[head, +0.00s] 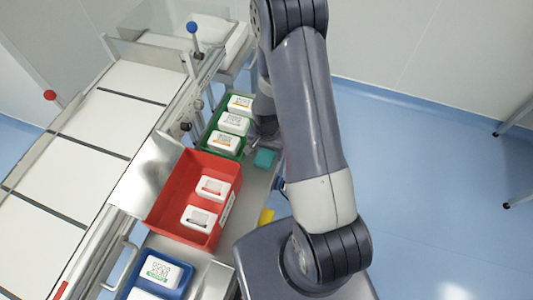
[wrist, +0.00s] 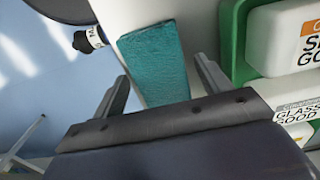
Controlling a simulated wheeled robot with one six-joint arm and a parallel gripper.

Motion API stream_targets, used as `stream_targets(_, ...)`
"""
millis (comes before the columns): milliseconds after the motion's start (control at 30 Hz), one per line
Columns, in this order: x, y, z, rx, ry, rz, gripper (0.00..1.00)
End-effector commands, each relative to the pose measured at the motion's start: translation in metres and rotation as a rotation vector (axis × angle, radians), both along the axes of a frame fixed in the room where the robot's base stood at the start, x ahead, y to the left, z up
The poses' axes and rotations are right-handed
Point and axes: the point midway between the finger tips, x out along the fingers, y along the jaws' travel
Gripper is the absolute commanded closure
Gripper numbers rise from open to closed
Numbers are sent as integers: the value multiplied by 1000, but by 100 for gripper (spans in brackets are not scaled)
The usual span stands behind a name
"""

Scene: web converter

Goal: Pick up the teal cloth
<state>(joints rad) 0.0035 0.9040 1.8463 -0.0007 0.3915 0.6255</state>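The teal cloth (head: 265,158) lies folded on the pale ledge beside the green tray, next to my arm in the head view. In the wrist view the teal cloth (wrist: 156,62) is a flat rectangle, its near end between and just beyond the fingers. My gripper (wrist: 162,84) is open, with one finger to each side of the cloth and nothing held. In the head view the fingers are mostly hidden behind my arm. I cannot tell how high the fingertips are above the cloth.
The green tray (wrist: 236,45) with white packs is close to the right finger. A red bin (head: 168,196) and a blue bin (head: 133,276) stand nearer along the ledge. A yellow item (head: 266,217) lies near my base. A dark round knob (wrist: 88,40) is left of the cloth.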

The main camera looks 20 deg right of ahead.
Motion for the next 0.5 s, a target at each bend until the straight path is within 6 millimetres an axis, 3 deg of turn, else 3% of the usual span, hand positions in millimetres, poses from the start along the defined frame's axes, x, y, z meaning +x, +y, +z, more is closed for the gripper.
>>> stream_targets(500,0,0,0,0,0,0,70)
